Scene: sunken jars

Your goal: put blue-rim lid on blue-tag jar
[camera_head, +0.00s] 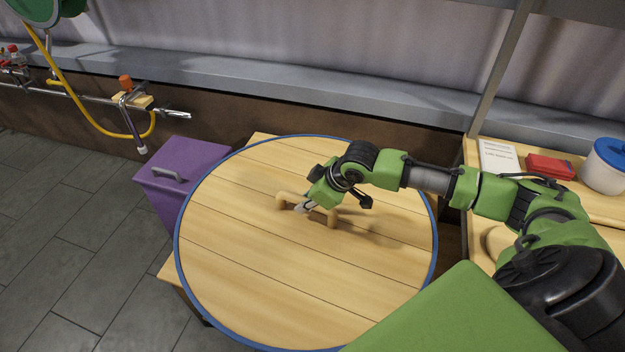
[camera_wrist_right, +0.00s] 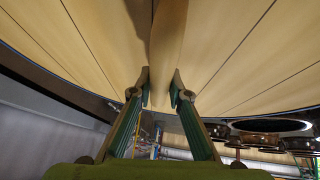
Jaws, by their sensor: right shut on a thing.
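The blue-rim lid (camera_head: 240,265) is a large round wooden disc with a thin blue edge, filling the middle of the head view. A wooden bar handle (camera_head: 324,215) stands on its top. My right gripper (camera_head: 304,207) is shut on this handle. In the right wrist view the handle (camera_wrist_right: 168,35) runs between the fingertips of the right gripper (camera_wrist_right: 160,92), with the lid's planks (camera_wrist_right: 225,45) around it. I cannot tell whether the lid is lifted or resting. No blue-tag jar can be made out; the lid hides what is beneath. My left gripper is not in view.
A purple cabinet (camera_head: 165,200) stands left of the lid. A wooden counter at right holds a paper (camera_head: 498,158), a red box (camera_head: 550,167) and a white pot with a blue top (camera_head: 606,172). A pipe with a yellow hose (camera_head: 105,134) runs along the back left. Floor is free at left.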

